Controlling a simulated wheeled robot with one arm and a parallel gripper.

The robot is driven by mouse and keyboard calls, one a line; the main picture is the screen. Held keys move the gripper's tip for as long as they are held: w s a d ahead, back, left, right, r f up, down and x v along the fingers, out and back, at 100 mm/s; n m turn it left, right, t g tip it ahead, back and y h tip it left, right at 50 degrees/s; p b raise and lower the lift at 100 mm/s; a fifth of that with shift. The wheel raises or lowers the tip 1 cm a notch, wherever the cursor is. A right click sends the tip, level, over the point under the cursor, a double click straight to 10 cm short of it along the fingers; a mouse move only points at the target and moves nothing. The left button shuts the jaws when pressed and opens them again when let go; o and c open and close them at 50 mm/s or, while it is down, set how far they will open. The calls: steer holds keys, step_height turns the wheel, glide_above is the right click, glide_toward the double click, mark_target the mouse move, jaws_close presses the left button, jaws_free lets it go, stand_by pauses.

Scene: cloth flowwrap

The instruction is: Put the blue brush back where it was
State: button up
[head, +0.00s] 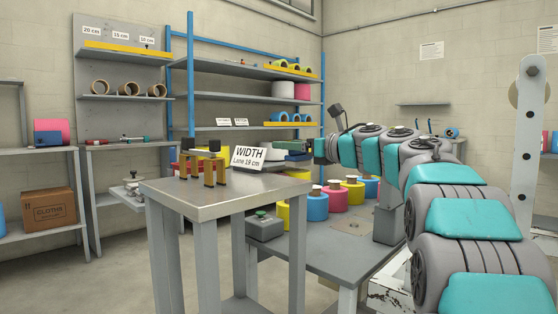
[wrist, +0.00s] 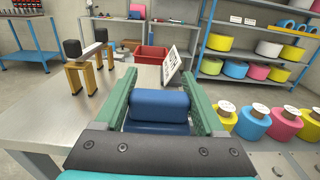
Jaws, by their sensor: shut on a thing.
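The blue brush (wrist: 160,105) shows in the wrist view as a rounded blue block between the two green fingers of my gripper (wrist: 160,82). The fingers press on it from both sides, and its far side and underside are hidden. In the head view my gripper (head: 292,147) is at the right end of the grey metal table (head: 190,197), behind and right of the WIDTH sign. How far the brush is above the surface is hard to tell.
A stand with yellow legs and black ends (head: 205,165) is on the table's left part. The white WIDTH sign (head: 249,156) stands close to my gripper. A red bin (wrist: 150,54) lies beyond the table. Several coloured rolls (head: 317,205) sit on a lower bench at right.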

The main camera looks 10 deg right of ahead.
mark_target(307, 162)
steer(key=x, duration=0.5)
steer(key=shift+w+d+f, duration=0.25)
steer(key=shift+w+d, duration=0.05)
step_height(307, 162, down, 2)
steer(key=shift+a+f+b, duration=0.15)
steer(key=shift+f+b, duration=0.05)
steer(key=shift+b, duration=0.1)
steer(key=shift+f, duration=0.55)
steer(key=shift+f+b, duration=0.25)
steer(key=shift+b, duration=0.1)
steer(key=o, duration=1.5)
steer(key=shift+r, duration=0.1)
steer(key=shift+d+r+p, duration=0.2)
steer(key=shift+r+p, duration=0.05)
steer(key=shift+p, duration=0.1)
steer(key=v, duration=1.2)
steer(key=shift+f+b, duration=0.1)
steer(key=shift+b, duration=0.25)
steer(key=shift+w, duration=0.1)
